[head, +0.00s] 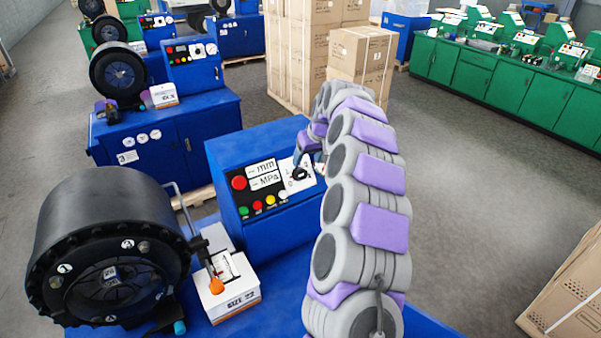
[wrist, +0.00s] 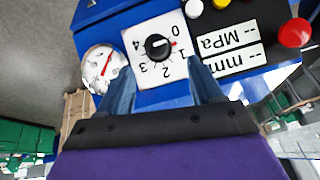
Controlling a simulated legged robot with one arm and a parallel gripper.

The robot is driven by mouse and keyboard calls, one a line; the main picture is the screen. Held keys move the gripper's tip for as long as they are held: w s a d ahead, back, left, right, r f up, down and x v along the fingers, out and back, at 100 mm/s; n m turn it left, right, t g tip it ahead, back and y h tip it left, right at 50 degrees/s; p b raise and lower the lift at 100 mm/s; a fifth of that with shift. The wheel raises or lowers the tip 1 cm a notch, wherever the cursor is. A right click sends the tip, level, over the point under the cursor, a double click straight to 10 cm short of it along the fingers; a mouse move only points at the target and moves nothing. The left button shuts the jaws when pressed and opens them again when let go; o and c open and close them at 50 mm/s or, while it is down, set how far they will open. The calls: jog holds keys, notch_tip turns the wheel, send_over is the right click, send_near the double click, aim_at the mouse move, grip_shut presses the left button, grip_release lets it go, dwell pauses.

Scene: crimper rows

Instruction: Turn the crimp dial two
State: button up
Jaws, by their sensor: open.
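The crimp dial (head: 299,174) is a black knob on a white numbered plate, on the slanted face of the blue control box (head: 262,225). In the wrist view the dial (wrist: 157,47) appears upside down, with numbers 0 to 4 around it. Its red mark lies near 0, between 0 and 1. My gripper (wrist: 160,66) is open, its two blue fingers on either side of the lower part of the plate in that view, with nothing between them. In the head view my gripper (head: 309,158) is at the dial, partly hidden by my arm. Contact cannot be told.
Beside the dial are a round gauge (wrist: 103,68), mm and MPa displays (wrist: 231,49), a red button (head: 239,183) and small coloured buttons. A black crimper head (head: 110,240) and a SIZE box (head: 228,286) stand left.

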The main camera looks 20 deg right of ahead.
aim_at(303, 172)
jog(key=x, duration=0.4)
jog(key=d+x, duration=0.1)
jog(key=x, duration=0.2)
jog(key=shift+f, duration=0.2)
jog(key=shift+w+a+f, duration=0.1)
jog(key=shift+w+f, duration=0.05)
jog(key=shift+f, duration=0.15)
jog(key=shift+w+a+f, duration=0.1)
jog(key=shift+a+f, duration=0.15)
jog(key=shift+a, duration=0.05)
jog(key=shift+c, duration=0.2)
jog(key=shift+d+r, duration=0.1)
jog(key=c, duration=1)
